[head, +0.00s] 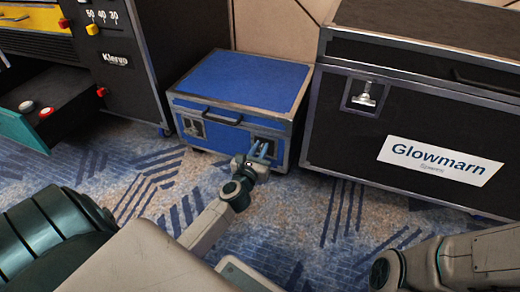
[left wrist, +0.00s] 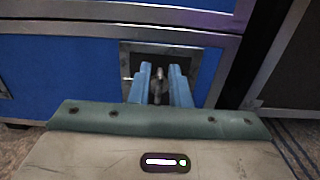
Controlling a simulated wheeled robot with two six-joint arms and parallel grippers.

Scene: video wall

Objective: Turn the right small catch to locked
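The blue case (head: 240,82) with metal edges stands on the carpet in the head view. Its left small catch (head: 193,127) and right small catch (head: 264,137) sit in dark recessed plates on the front. My left gripper (head: 259,150) is at the right catch and partly covers it. In the left wrist view the two blue fingers (left wrist: 160,78) stand open on either side of the catch's grey metal knob (left wrist: 158,88), with narrow gaps visible. The recessed plate (left wrist: 200,56) shows around them. My right gripper is not in view; only part of that arm shows.
A large black case (head: 345,145) with a "Glowmarn" label stands close on the right. A black cabinet (head: 118,82) stands at the left, with an open teal drawer (head: 22,131) holding small round items. Patterned carpet (head: 300,215) in front is free.

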